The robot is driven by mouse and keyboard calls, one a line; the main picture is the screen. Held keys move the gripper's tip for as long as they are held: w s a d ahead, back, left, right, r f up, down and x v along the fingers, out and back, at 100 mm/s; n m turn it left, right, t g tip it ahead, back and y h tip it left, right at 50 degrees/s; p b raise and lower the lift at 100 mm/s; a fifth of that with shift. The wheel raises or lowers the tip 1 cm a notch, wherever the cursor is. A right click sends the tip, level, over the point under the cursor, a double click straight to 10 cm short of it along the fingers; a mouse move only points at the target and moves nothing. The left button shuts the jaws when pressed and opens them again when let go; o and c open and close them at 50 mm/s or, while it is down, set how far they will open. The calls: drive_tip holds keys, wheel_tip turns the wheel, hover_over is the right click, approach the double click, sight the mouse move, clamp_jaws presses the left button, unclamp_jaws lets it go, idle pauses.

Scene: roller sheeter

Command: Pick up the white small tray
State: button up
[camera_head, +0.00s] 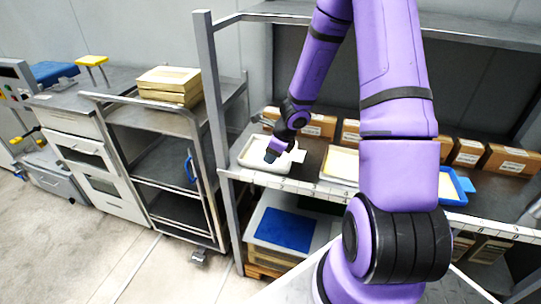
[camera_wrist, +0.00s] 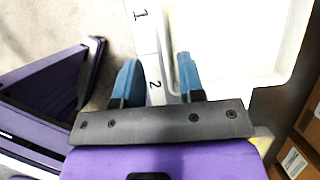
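The white small tray (camera_head: 246,154) sits on the shelf of the rack, near its front edge, in the head view. In the wrist view the tray (camera_wrist: 240,40) fills the upper right, with its rim along the left. My gripper (camera_head: 271,157) is over the tray in the head view and hides part of it. In the wrist view my gripper (camera_wrist: 158,62) has two blue fingers spread apart, with the shelf's edge and the tray's near rim seen between them. The right finger overlaps the tray's inside. I cannot tell whether either finger touches the tray.
Cardboard boxes (camera_head: 318,126) stand behind the tray, and another pale tray (camera_head: 340,163) is to its right. A blue tray (camera_head: 455,190) is farther right. The numbered shelf edge (camera_wrist: 148,40) runs beside the tray. A cart (camera_head: 178,180) stands left.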

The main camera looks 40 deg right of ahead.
sight(264, 165)
drive_tip(key=shift+w+x, duration=0.15)
drive_tip(key=shift+x, duration=0.8)
drive_tip(key=shift+w+x, duration=0.2)
drive_tip(key=shift+x, duration=1.65)
drive_tip(key=shift+a+f, duration=0.1)
drive_tip(key=shift+f, duration=0.05)
clamp_jaws()
